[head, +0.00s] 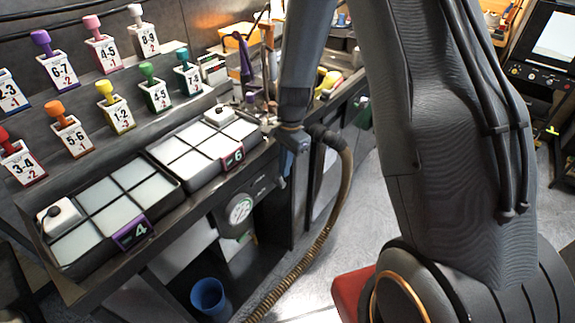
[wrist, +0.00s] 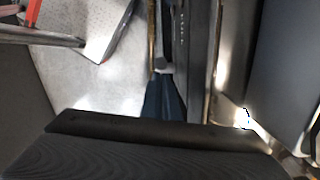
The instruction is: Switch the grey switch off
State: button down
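I cannot clearly make out the grey switch in either view. A dark control panel (head: 246,204) with a round pale dial hangs under the bench's front edge; no lever on it can be told apart. My arm comes down in front of the bench in the head view. Its lower end, where my gripper (head: 291,139) seems to be, is dark and small beside the bench edge, right of and above the panel. Its fingers cannot be made out. The wrist view shows a dark bar across the bottom and a dark blue shape (wrist: 165,100) that I cannot identify.
Two compartment trays (head: 120,200) (head: 205,150) sit on the bench, below rows of numbered stamps with coloured knobs. A ribbed hose (head: 335,210) hangs beside my arm. A blue bin (head: 209,298) stands below the bench. A screen console (head: 545,75) is at far right.

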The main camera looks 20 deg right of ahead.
notch_tip(320, 180, up, 11)
jog(key=d+b, duration=0.2)
jog(key=d, duration=0.1)
jog(key=s+r+n+t+h, duration=0.1)
jog(key=s+r+n, duration=0.2)
jog(key=s+n, duration=0.9)
jog(key=s, duration=0.4)
jog(key=shift+a+n, duration=0.15)
jog(key=shift+n, duration=0.25)
jog(key=shift+s, duration=0.1)
